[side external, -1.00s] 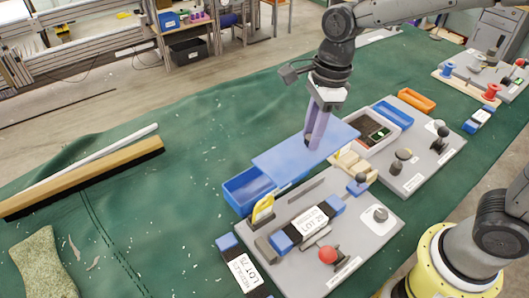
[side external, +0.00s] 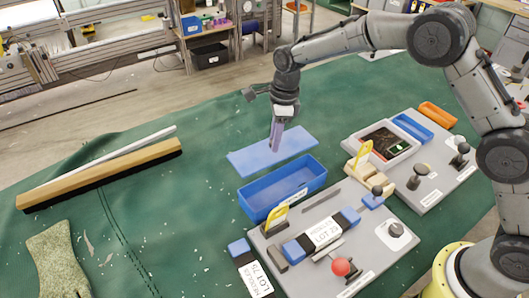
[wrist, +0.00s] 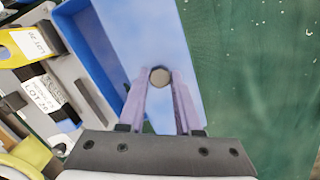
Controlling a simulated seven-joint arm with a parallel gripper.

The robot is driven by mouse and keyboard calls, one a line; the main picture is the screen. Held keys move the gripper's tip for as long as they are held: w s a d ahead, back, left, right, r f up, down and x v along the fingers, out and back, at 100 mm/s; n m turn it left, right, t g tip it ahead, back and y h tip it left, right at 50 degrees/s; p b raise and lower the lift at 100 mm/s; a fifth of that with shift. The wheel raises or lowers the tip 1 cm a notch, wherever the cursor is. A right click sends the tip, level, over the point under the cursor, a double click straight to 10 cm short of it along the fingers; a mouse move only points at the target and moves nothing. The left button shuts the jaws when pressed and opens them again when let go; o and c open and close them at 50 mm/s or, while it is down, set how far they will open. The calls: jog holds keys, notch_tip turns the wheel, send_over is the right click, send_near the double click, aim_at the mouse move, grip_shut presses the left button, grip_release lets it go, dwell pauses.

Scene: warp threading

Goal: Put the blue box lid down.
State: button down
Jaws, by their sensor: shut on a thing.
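The blue box lid (side external: 245,160) is a flat blue panel, held level behind the open blue box (side external: 262,208), at or just above the green cloth; I cannot tell whether it touches. My gripper (side external: 275,146) points down at the lid's middle. In the wrist view, my gripper's (wrist: 159,82) purple fingers are shut on the lid's round knob (wrist: 160,76), and the blue lid (wrist: 155,25) extends beyond them. The open box (wrist: 92,45) shows beside the lid, to its left.
A grey board (side external: 355,262) with a red knob and labelled reels stands in front of the box. A second grey board (side external: 432,172) with a screen is at right. A broom (side external: 100,178) and a glove (side external: 58,262) lie left. Green cloth between broom and lid is clear.

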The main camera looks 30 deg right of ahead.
aim_at(265, 143)
jog(key=w+f, duration=0.1)
jog(key=f, duration=0.1)
jog(key=w+a+f, duration=0.1)
jog(key=w+f, duration=0.1)
jog(key=shift+w, duration=0.15)
jog(key=shift+w+f, duration=0.15)
jog(key=shift+f, duration=1.65)
jog(key=shift+f, duration=0.15)
jog(key=c, duration=0.6)
grip_release()
